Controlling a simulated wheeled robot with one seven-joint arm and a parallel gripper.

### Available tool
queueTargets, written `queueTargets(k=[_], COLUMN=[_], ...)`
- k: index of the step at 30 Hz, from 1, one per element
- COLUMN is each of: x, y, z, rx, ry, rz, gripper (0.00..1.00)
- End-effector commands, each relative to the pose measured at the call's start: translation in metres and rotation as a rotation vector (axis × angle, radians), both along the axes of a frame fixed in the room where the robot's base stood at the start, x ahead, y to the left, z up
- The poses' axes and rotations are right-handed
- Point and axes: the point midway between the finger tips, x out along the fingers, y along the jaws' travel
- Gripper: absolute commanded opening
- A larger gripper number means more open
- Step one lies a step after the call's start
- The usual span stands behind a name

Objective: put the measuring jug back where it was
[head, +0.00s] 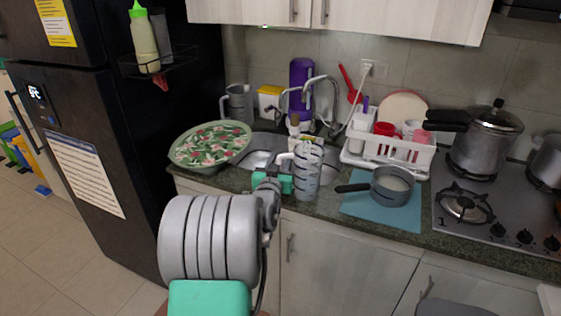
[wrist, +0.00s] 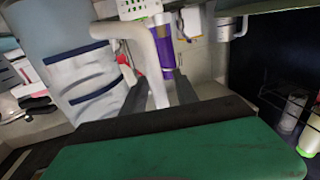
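The measuring jug (head: 308,172) is pale, with dark bands, and looks roughly upright at the counter's front edge, in front of the sink. My gripper (head: 284,181) is at its left, on the handle side. In the wrist view, the jug (wrist: 80,65) fills the left part, and its light handle (wrist: 158,65) runs down between the two dark fingers of my gripper (wrist: 160,95). The fingers look closed about the handle, though the contact is partly hidden. I cannot tell whether the jug's base touches the counter.
A floral bowl (head: 211,147) stands left of the sink (head: 258,158), with a grey jug-like container (head: 238,103) behind. A purple bottle (head: 301,78) stands at the wall. A white dish rack (head: 390,150) and a saucepan (head: 392,188) on a blue mat (head: 355,208) are to the right.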

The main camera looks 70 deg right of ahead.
Motion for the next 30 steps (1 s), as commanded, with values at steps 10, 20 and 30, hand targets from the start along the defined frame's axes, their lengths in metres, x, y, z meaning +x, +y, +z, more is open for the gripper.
queueTargets(k=[10, 20, 30], x=[-0.004, -0.011, 0.101], y=[0.053, 0.116, 0.172], z=[0.001, 0.001, -0.028], rx=[-0.003, -0.001, 0.280], ry=[0.000, 0.000, 0.037], rz=[0.003, 0.001, 0.215], gripper=[0.36, 0.36, 0.36])
